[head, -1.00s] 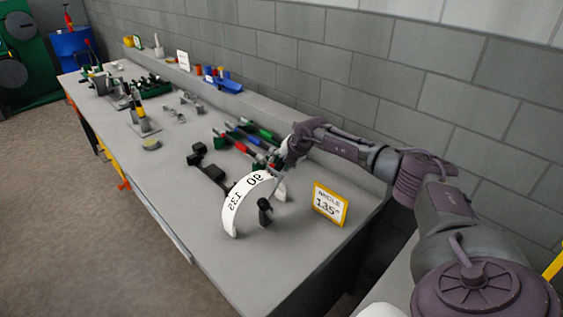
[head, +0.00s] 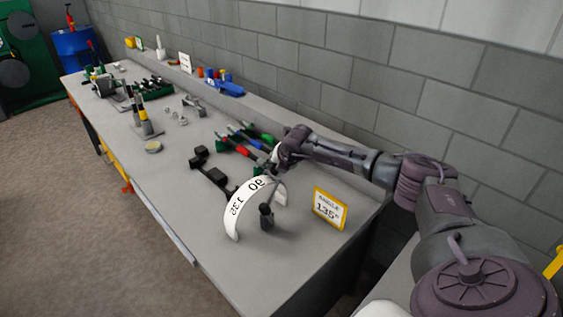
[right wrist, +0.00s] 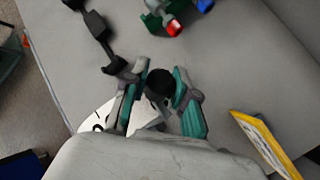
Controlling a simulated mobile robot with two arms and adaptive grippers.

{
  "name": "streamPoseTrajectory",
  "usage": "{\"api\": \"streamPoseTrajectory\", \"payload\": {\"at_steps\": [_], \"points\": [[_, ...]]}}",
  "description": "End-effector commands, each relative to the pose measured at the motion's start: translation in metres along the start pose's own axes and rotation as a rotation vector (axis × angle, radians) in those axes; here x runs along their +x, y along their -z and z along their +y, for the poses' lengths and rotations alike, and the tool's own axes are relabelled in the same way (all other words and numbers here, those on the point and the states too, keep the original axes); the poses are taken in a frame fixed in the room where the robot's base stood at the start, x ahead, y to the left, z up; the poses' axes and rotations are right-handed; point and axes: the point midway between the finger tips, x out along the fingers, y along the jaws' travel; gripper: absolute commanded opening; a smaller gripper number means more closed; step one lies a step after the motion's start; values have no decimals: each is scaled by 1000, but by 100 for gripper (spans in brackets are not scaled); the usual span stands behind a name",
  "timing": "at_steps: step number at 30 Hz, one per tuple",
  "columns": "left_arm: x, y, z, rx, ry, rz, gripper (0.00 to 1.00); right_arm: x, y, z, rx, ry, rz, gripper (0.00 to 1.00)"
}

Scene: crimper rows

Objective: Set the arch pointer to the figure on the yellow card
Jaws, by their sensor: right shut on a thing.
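The white arch scale (head: 233,219) stands near the bench's near end, with the figures 90 and 135 showing upside down. Its dark pivot post (head: 266,215) is in front of it, and a thin pointer lever (head: 272,187) rises from there toward my right gripper. The yellow-framed card (head: 329,208) to the right reads "ANGLE 135°". My right gripper (head: 279,164) is at the arch's upper right end, shut on the pointer. In the right wrist view a dark round knob (right wrist: 158,83) sits between the fingers. The pointer's exact reading is hidden. My left gripper is not in view.
A black bar with blocks (head: 208,168) lies left of the arch. Red-, green- and blue-handled tools (head: 243,140) lie just behind my right gripper. A grey block wall runs along the back.

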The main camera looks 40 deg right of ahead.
Motion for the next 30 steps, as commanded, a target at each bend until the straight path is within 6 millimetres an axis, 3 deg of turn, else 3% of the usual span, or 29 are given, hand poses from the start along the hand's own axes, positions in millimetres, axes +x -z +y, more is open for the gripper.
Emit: {"api": "streamPoseTrajectory", "payload": {"at_steps": [4,18,30], "points": [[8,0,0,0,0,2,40,-9,11,16,-69,35,-79,0],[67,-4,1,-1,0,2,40,-27,36,45,-226,143,-275,0],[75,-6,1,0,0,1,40,-33,39,50,-257,167,-309,0]]}}
